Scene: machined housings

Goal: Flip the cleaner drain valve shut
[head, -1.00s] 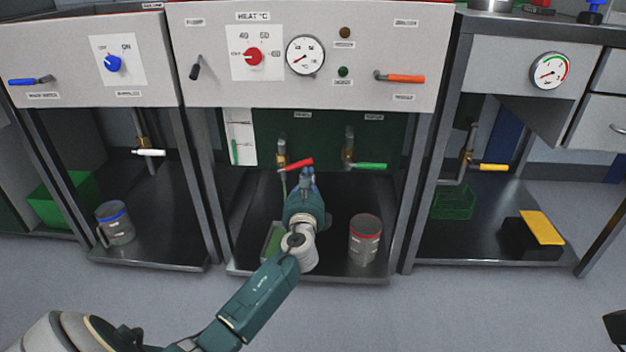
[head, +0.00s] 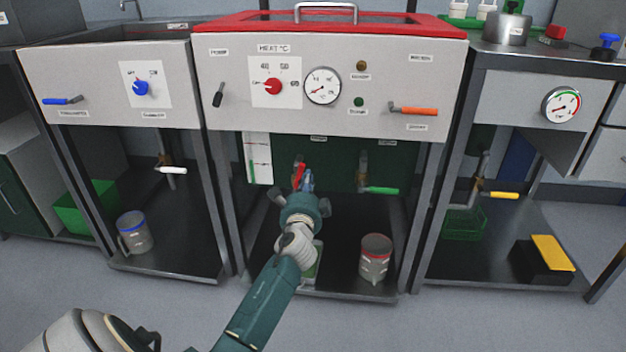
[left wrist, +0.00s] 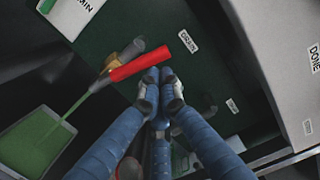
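The drain valve's red handle (head: 299,174) is under the middle machine's panel, on a brass-coloured valve body. In the left wrist view the red handle (left wrist: 140,63) slants up to the right, near a label reading DRAIN. A thin green stream (left wrist: 76,106) runs from the valve into a tray of green liquid (left wrist: 38,137). My left gripper (head: 307,180) is at the handle. In the left wrist view its blue fingers (left wrist: 159,80) are together, tips right beside the handle and not visibly around it. Whether they touch is unclear. My right gripper is not in view.
A green-handled valve (head: 380,190) is just right of the drain valve. A red-rimmed jug (head: 376,258) stands on the shelf (head: 345,285) below. Neighbouring units have a white-handled valve (head: 172,170) and a yellow-handled valve (head: 504,195). Frame legs flank the bay.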

